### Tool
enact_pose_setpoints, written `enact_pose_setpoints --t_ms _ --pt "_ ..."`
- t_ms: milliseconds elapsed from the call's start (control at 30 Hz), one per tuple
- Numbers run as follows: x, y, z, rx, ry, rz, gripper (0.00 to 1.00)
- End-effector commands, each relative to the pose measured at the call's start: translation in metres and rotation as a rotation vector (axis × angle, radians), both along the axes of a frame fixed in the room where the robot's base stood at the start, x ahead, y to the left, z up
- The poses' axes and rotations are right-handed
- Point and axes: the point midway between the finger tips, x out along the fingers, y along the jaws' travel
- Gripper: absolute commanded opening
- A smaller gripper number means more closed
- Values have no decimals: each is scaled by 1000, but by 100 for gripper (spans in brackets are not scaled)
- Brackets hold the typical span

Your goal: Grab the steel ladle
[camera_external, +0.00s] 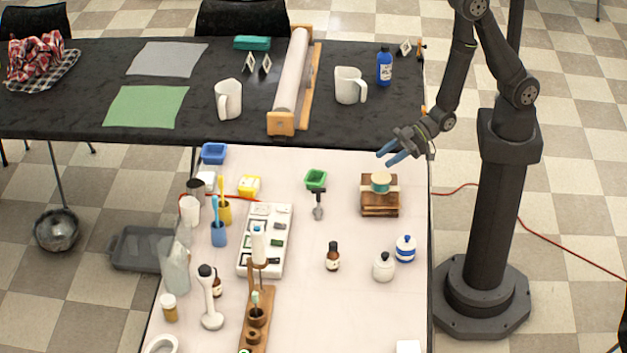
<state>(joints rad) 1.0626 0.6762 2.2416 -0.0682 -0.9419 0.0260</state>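A shiny steel ladle (57,230) shows at the far left, with its round bowl low down. A long thin handle runs up from it to the front edge of the black table, where it seems to hang; its upper end is not clear. My gripper (387,157) is at the right, above the white table's back right part. Its two blue fingers point left and are a little apart, with nothing seen between them. It is far from the ladle.
The black table (60,108) holds mugs, a roller frame (292,85) and a blue bottle (385,67). The white table (350,310) is crowded with small bottles and cups. A wooden stand (380,208) is just below my gripper. A grey tray (135,262) is right of the ladle.

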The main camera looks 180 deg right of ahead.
Motion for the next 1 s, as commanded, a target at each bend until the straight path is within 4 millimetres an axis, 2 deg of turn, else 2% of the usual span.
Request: enact_pose_setpoints --t_ms 267,467,733,1000 --pt "48 -47 -13 202 28 -5 38" --pt "81 -81 -8 375 84 -52 38" --pt "110 -114 24 571 181 -182 38" --pt "119 -127 67 695 262 -337 38"
